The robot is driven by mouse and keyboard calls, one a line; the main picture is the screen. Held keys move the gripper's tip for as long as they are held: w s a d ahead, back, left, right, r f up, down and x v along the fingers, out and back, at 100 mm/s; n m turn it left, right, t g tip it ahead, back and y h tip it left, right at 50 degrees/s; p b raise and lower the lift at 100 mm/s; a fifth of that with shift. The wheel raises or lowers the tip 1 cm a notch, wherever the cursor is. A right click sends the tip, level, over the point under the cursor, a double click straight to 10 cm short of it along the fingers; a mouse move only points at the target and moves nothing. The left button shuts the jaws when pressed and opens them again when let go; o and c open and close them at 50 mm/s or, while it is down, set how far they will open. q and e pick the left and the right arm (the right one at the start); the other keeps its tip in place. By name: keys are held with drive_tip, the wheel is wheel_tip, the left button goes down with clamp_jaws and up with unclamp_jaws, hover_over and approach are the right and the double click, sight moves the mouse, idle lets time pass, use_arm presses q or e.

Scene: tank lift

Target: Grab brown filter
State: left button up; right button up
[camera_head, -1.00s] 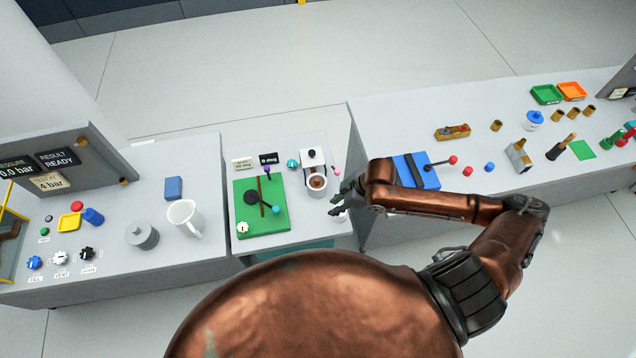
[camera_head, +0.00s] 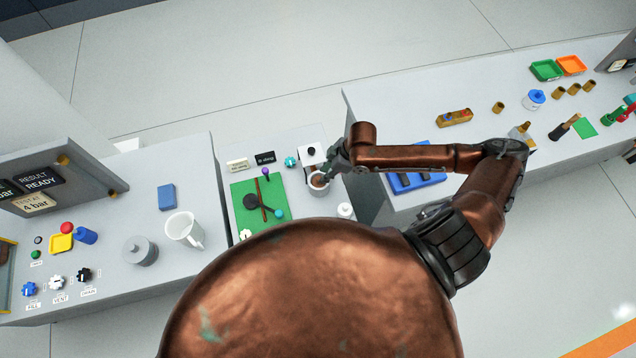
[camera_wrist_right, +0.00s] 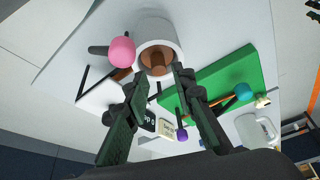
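The brown filter (camera_head: 318,180) sits inside a grey-white cup (camera_head: 317,189) at the right side of the small middle table. In the right wrist view the filter (camera_wrist_right: 157,60) shows as a brown round piece down in the cup (camera_wrist_right: 157,28). My right gripper (camera_head: 331,166) is over the cup's edge in the head view. In the right wrist view its two fingers (camera_wrist_right: 158,82) are apart with nothing between them, and the filter lies just beyond the tips. I cannot tell whether the fingers touch the cup. My left gripper is not in view.
A pink knob (camera_wrist_right: 122,51) stands beside the cup, close to one finger. A green board (camera_head: 262,203) with a dark lever lies left of the cup.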

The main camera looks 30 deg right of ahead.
sight(319, 178)
drive_tip(key=x, duration=0.3)
drive_tip(key=shift+w+d, duration=0.1)
drive_tip(key=shift+w, duration=0.05)
drive_tip(key=shift+w+a+f, duration=0.1)
drive_tip(key=shift+a+f, duration=0.1)
drive_tip(key=shift+f, duration=0.4)
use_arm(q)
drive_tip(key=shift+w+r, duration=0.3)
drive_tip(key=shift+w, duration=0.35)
use_arm(e)
clamp_jaws()
